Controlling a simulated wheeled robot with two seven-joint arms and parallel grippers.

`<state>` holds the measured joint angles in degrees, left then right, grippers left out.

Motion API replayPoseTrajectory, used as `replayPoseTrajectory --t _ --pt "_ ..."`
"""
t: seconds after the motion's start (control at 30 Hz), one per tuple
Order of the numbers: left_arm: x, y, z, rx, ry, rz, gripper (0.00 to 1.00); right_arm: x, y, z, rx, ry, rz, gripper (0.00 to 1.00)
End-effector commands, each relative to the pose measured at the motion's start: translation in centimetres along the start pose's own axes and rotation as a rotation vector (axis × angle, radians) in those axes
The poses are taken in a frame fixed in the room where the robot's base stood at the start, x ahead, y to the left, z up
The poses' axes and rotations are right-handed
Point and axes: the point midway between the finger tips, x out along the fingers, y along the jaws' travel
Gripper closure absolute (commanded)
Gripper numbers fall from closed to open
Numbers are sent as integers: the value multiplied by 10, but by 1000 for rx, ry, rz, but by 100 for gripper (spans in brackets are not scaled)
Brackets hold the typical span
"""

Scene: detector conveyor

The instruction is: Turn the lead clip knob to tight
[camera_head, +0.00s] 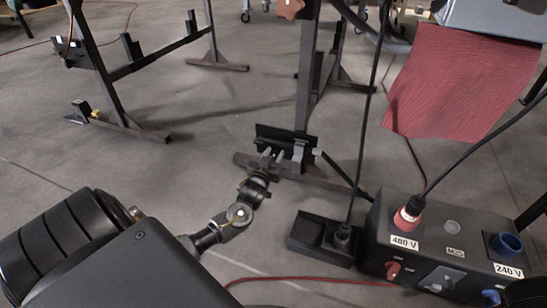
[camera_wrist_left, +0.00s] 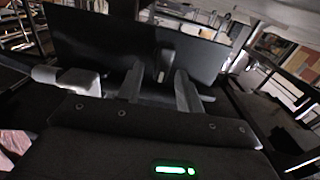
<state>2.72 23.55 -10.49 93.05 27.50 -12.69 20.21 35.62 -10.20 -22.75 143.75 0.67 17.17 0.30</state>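A dark upright plate (camera_head: 287,139) is fixed low on a stand's foot in the head view; it fills the upper middle of the left wrist view (camera_wrist_left: 90,38). A small dark grey upright piece (camera_wrist_left: 165,63), perhaps the lead clip knob, stands against it. A pale grey fitting (camera_wrist_left: 75,80) shows to its left. My left gripper (camera_head: 272,156) reaches down to the plate. In the wrist view its two fingers (camera_wrist_left: 160,72) are apart, with the dark piece between their tips; contact cannot be told. The knob's setting is not readable. My right gripper is not in view.
A black power box (camera_head: 450,245) with a red 480 V plug (camera_head: 407,212) and a blue 240 V socket (camera_head: 505,244) stands at right. A black tray (camera_head: 308,232) lies beside it. Cables hang nearby. A red cloth (camera_head: 460,80) hangs upper right.

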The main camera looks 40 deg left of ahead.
Motion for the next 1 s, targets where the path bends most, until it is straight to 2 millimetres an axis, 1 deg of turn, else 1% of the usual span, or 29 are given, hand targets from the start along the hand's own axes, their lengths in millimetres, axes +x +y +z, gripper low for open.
replayPoseTrajectory --t 0.1,0.37,0.57,0.77,0.87,1.0 --pt "0 0 0 0 0 0 65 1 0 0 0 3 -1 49" --pt "0 0 0 0 0 0 99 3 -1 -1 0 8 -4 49" --pt "0 0 0 4 0 -1 100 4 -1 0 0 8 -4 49" --pt "0 1 -3 49 -1 -1 100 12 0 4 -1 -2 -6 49" --pt "-1 2 -4 100 -2 -2 100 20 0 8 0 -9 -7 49" --pt "-1 3 -6 204 -4 -2 100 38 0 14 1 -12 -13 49"
